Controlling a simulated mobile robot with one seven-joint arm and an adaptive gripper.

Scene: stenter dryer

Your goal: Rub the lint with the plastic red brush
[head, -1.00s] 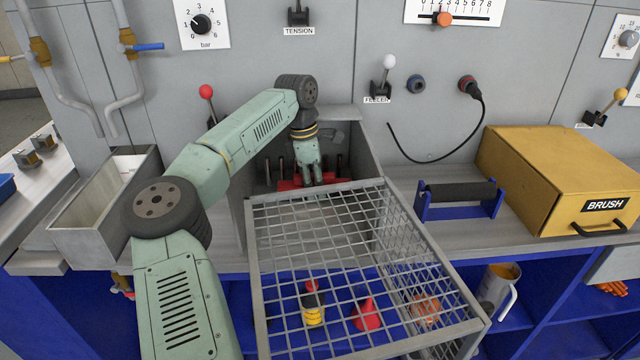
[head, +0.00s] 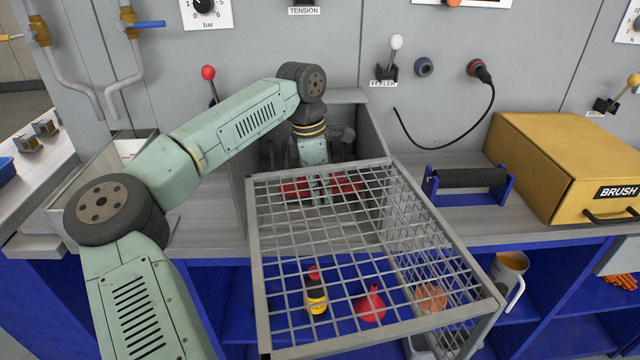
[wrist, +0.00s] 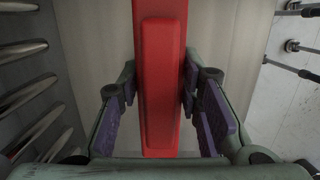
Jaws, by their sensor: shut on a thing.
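The plastic red brush (head: 347,184) is inside the grey open compartment at the back of the counter, seen partly through the mesh guard. My gripper (head: 317,192) is in that compartment, pointing down, with its fingers at the brush's middle. In the wrist view the red brush (wrist: 163,85) runs lengthwise between the purple finger pads of my gripper (wrist: 163,115), which is shut on it. The brush's underside is hidden. I cannot make out any lint.
The hinged mesh guard (head: 252,270) juts out in front of the compartment, close to my gripper. The compartment's side wall (head: 362,130) is to the right. A black roller on a blue stand (head: 470,178) and the yellow BRUSH box (head: 560,165) stand farther right.

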